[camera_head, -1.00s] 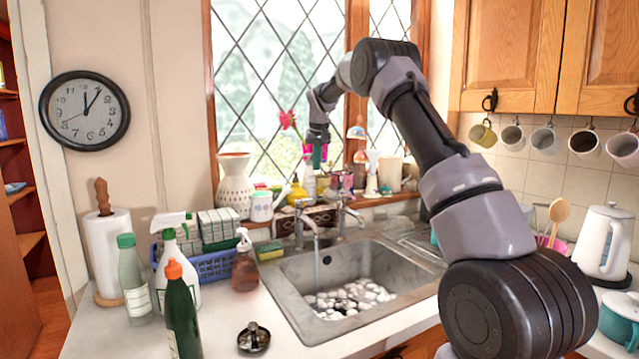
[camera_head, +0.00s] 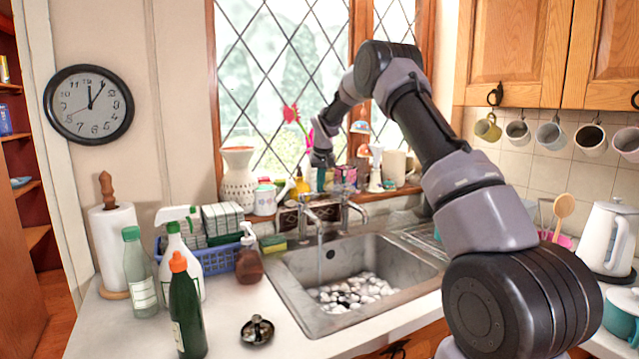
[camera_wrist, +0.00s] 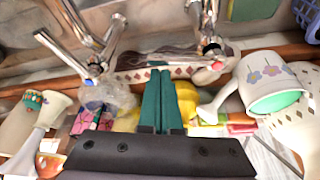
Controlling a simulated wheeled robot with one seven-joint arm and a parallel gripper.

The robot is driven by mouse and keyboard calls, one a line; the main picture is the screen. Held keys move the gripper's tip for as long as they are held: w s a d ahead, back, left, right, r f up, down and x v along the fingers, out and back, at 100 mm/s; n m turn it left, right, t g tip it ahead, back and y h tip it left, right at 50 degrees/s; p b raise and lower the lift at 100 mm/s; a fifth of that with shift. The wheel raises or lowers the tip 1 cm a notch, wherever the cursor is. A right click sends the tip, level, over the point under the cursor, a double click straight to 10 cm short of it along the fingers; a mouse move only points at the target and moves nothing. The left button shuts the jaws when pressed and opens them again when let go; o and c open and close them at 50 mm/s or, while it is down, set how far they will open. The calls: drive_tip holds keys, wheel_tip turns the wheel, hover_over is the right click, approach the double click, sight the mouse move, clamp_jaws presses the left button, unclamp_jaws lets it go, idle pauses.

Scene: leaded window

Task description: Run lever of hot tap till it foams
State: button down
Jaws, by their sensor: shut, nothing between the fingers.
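Two chrome taps stand behind the sink (camera_head: 285,290). The left tap (camera_head: 305,212) in the head view shows in the wrist view (camera_wrist: 208,30) with a red mark, so it looks like the hot one. The other tap (camera_head: 345,208) is on the left in the wrist view (camera_wrist: 85,45). My gripper (camera_head: 320,186) hangs above and behind the taps near the window sill. Its teal fingers (camera_wrist: 160,74) are shut and empty, pointing between the two taps without visible contact. A thin stream seems to fall from the left spout; I see no clear foam.
White pebble-like pieces (camera_head: 355,290) lie in the sink. A vase (camera_head: 238,180), a flowered watering can (camera_wrist: 268,85) and other ornaments crowd the sill around my gripper. Bottles (camera_head: 185,310) and a blue basket (camera_head: 218,258) stand left of the sink.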

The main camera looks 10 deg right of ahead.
drive_tip(key=shift+s+m+h, duration=0.3)
drive_tip(key=shift+s+m, duration=0.25)
drive_tip(key=shift+m, duration=0.25)
idle(0.4)
drive_tip(key=shift+s+m, duration=0.45)
drive_tip(key=shift+m, duration=0.25)
drive_tip(key=s+a+m+g+h, duration=0.2)
drive_tip(key=s+m, duration=0.3)
drive_tip(key=m, duration=0.5)
drive_tip(key=shift+s+a+h, duration=0.2)
drive_tip(key=shift+a+h, duration=0.3)
drive_tip(key=shift+a, duration=0.35)
